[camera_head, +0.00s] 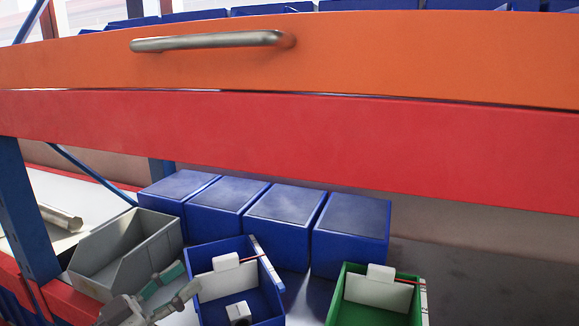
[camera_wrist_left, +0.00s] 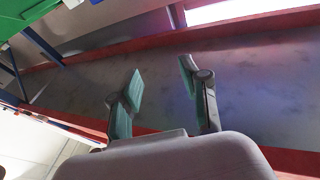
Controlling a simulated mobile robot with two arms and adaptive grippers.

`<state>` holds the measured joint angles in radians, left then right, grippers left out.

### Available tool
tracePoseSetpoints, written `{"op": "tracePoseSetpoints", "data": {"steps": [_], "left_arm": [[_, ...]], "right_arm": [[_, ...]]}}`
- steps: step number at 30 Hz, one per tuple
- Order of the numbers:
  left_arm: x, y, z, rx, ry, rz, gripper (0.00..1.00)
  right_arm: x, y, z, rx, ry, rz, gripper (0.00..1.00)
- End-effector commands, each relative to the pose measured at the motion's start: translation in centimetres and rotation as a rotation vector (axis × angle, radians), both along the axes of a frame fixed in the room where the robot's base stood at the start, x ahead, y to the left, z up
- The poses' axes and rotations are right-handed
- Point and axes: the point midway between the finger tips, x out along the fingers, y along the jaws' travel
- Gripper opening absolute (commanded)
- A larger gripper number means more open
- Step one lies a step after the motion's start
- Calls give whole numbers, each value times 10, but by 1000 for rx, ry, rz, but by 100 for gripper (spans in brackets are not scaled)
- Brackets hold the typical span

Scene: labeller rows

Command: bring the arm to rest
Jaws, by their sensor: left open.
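My left gripper (camera_head: 172,289) shows at the bottom left of the head view, in front of the grey bin and beside the open blue bin. Its green-padded fingers are apart and hold nothing. In the left wrist view the open left gripper (camera_wrist_left: 162,84) has empty space between its fingers, with a grey surface and red beams behind. My right gripper is in neither view.
An orange drawer front (camera_head: 400,55) with a metal handle and a red beam (camera_head: 300,135) cross above. Below stand a grey bin (camera_head: 92,272), an open blue bin (camera_head: 268,300), a green bin (camera_head: 338,312) and several closed blue boxes (camera_head: 350,222). A blue post (camera_head: 25,210) stands left.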

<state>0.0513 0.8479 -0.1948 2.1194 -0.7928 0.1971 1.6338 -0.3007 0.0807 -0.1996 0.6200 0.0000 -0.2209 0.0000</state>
Motion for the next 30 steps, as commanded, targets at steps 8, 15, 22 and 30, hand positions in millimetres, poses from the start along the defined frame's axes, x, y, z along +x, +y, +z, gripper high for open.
{"op": "tracePoseSetpoints", "data": {"steps": [8, 15, 22, 30], "left_arm": [[-11, 61, -102, -61, 296, 675, 46], [-104, 66, -232, 246, 862, 854, 46], [-180, 43, -282, 455, 1178, 738, 46], [-251, 13, -309, 620, 1410, 527, 46]], "right_arm": [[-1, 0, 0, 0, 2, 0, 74], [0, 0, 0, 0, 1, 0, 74], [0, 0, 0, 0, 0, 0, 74], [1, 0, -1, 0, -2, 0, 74]]}}
